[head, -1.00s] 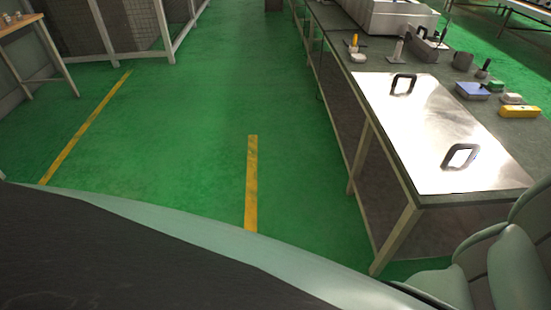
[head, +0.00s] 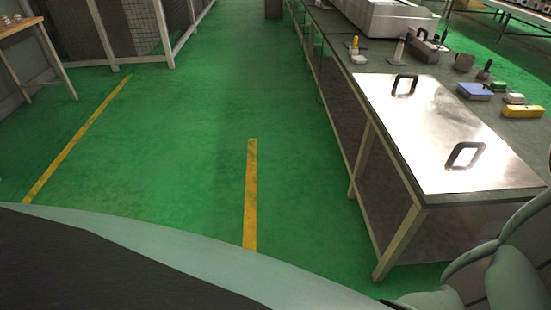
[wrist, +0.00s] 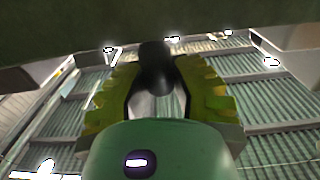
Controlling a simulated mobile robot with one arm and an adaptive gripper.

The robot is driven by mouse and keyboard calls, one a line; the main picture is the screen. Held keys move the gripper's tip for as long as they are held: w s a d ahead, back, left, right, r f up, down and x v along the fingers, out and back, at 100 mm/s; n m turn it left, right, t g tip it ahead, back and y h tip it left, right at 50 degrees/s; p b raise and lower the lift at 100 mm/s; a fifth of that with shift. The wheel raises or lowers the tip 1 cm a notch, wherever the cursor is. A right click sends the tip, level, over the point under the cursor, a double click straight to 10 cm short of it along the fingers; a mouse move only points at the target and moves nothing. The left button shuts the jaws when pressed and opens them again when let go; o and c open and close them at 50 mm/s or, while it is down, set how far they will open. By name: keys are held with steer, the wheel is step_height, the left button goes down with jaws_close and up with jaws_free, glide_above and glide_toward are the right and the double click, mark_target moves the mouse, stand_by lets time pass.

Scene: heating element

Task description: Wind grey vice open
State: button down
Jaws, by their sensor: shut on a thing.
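My gripper (wrist: 158,78) shows in the wrist view, its two yellow-green fingers to either side of a dark rounded handle end (wrist: 154,64). It is shut on this dark handle, and a pale grey part shows between the fingers below it. What the handle belongs to is hidden. A dark surface fills the top edge of that view. No grey vice can be made out for certain; a small dark grey block-like device (head: 425,46) stands on the bench in the head view. My gripper is not in the head view.
The long bench (head: 415,190) runs along the right. It bears a shiny metal plate (head: 440,125) with two black handles, a blue box (head: 474,91), a yellow box (head: 522,111) and a big pale case (head: 385,15). The green floor (head: 180,150) left of it is clear.

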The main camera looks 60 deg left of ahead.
steer(key=shift+d+n+t+y+p, duration=0.3)
steer(key=shift+n+t+y, duration=0.2)
steer(key=shift+n+y, duration=0.45)
steer(key=shift+d+n+t+y+p, duration=0.25)
steer(key=shift+n+t+y, duration=0.3)
steer(key=shift+y, duration=0.7)
steer(key=shift+s+d+f+n+t+y+b, duration=0.1)
steer(key=shift+d+n+t+y+b, duration=0.1)
steer(key=shift+n+y+b, duration=0.35)
steer(key=shift+d+f+n+t+y+b, duration=0.15)
steer(key=shift+n+y+b, duration=0.15)
steer(key=shift+y, duration=0.45)
steer(key=shift+d+r+n+y+b, duration=0.1)
steer(key=shift+d+n+y+b, duration=0.1)
steer(key=shift+n+y+b, duration=0.45)
steer(key=shift+d+r+n+y+b, duration=0.15)
steer(key=shift+n+y+b, duration=0.15)
steer(key=shift+y+b, duration=0.4)
steer(key=c, duration=0.8)
jaws_free()
steer(key=shift+o, duration=0.2)
steer(key=shift+r+m+h+p, duration=0.15)
steer(key=shift+m+h+p, duration=0.35)
steer(key=shift+p, duration=0.4)
steer(key=shift+s+a+h+p, duration=0.1)
steer(key=shift+a+h+p, duration=0.15)
steer(key=shift+h+p, duration=0.2)
